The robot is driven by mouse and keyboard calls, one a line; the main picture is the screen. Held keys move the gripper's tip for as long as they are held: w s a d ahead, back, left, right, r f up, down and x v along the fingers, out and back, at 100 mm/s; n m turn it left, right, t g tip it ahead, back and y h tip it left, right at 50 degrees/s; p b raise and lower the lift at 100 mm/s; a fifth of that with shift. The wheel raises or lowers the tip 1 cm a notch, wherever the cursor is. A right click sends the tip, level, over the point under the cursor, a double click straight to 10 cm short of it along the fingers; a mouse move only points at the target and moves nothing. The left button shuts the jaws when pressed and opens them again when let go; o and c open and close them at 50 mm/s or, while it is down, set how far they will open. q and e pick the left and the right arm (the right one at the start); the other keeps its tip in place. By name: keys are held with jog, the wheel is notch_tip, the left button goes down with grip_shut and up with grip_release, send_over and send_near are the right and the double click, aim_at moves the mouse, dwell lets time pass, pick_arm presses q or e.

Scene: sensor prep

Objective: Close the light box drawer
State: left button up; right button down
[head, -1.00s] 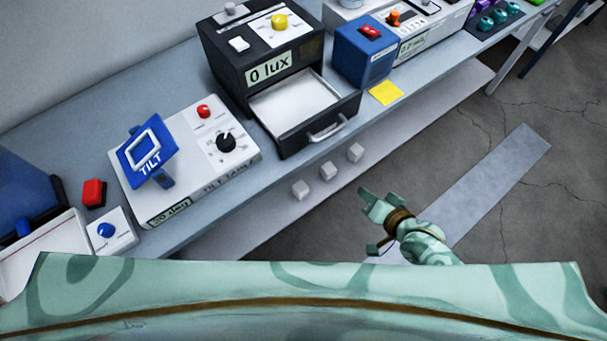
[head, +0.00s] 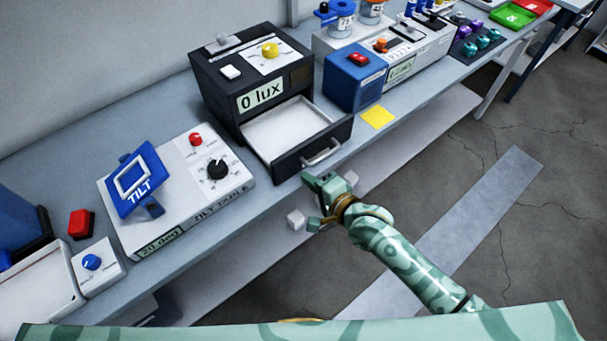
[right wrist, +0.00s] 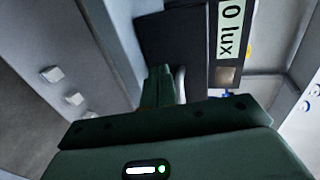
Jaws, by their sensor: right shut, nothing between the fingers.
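The light box (head: 222,96) is a black box marked "0 lux" on the bench in the head view. Its drawer (head: 292,161) is pulled out toward me, with a white inside and a silver bar handle (head: 322,153) on the black front. My right gripper (head: 314,179) is shut and empty, just in front of and below the drawer front, near the handle. In the right wrist view its fingers (right wrist: 158,88) point at the dark drawer front, with the "0 lux" label (right wrist: 231,28) beyond. I cannot tell whether they touch. My left gripper is not in view.
The tilt table (head: 180,190) with its blue TILT plate stands left of the light box. A blue box with a red switch (head: 355,78) and a yellow note (head: 378,116) lie to its right. Floor to the right is open.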

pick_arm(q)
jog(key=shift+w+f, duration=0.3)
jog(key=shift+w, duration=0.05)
pick_arm(e)
jog(key=shift+w+a, duration=0.85)
jog(key=shift+w, duration=0.3)
jog(key=shift+r, duration=0.1)
